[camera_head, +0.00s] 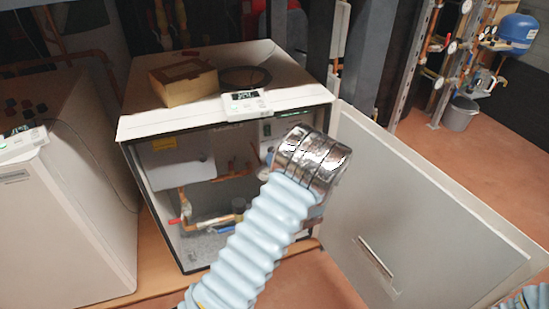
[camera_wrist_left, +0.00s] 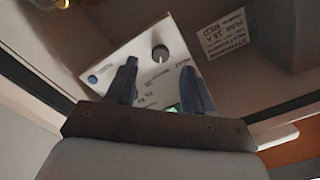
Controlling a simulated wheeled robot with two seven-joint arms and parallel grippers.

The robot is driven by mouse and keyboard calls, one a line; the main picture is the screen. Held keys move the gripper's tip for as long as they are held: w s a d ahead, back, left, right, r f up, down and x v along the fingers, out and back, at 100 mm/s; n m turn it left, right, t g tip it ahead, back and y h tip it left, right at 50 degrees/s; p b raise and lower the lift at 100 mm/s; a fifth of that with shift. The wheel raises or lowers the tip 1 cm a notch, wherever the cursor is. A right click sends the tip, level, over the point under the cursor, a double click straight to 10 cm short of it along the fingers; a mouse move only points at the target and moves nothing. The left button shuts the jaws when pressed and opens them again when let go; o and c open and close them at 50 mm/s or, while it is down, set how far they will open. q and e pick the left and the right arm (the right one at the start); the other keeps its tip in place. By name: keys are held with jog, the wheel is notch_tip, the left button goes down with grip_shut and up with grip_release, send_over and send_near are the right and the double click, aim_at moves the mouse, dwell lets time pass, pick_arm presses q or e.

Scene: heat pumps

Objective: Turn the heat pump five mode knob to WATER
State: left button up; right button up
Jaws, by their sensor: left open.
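The mode knob (camera_wrist_left: 160,53) is a small round dark knob on a white control panel (camera_wrist_left: 150,88), seen in the left wrist view. Its pointer direction and the printed mode labels are too small to read. My left gripper (camera_wrist_left: 159,66) is open, its two dark fingers apart on either side below the knob in the picture. I cannot tell whether they touch the panel. In the head view my left arm reaches into the open heat pump (camera_head: 290,97), and its wrist hides the gripper and knob. My right gripper is out of view.
A blue button (camera_wrist_left: 92,79) is on the panel's left. A labelled grey box (camera_wrist_left: 265,35) sits beside the panel. The open door (camera_head: 400,200) extends right. A cardboard box (camera_head: 183,82) and a white controller (camera_head: 246,103) lie on top. Another white unit (camera_head: 60,220) stands left.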

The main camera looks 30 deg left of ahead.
pick_arm(q)
jog(key=v, duration=0.9)
jog(key=shift+d+b, duration=0.15)
jog(key=shift+b, duration=0.2)
jog(key=shift+s, duration=0.1)
jog(key=s+d+f+g+h, duration=0.25)
jog(key=f+h, duration=0.25)
jog(key=f, duration=0.5)
jog(key=s+d+f+g+h, duration=0.1)
jog(key=s+d+f+h, duration=0.2)
jog(key=f, duration=0.7)
jog(key=s+d+f+g+h, duration=0.3)
jog(key=s+d+g+h, duration=0.1)
jog(key=s, duration=0.4)
jog(key=s+d+f+g+h, duration=0.3)
jog(key=s+d+h, duration=0.2)
jog(key=s+d, duration=0.2)
jog(key=shift+s+d+g+h, duration=0.2)
jog(key=shift+s+g+h, duration=0.2)
jog(key=shift+s, duration=0.4)
jog(key=shift+o, duration=0.3)
jog(key=shift+f, duration=0.1)
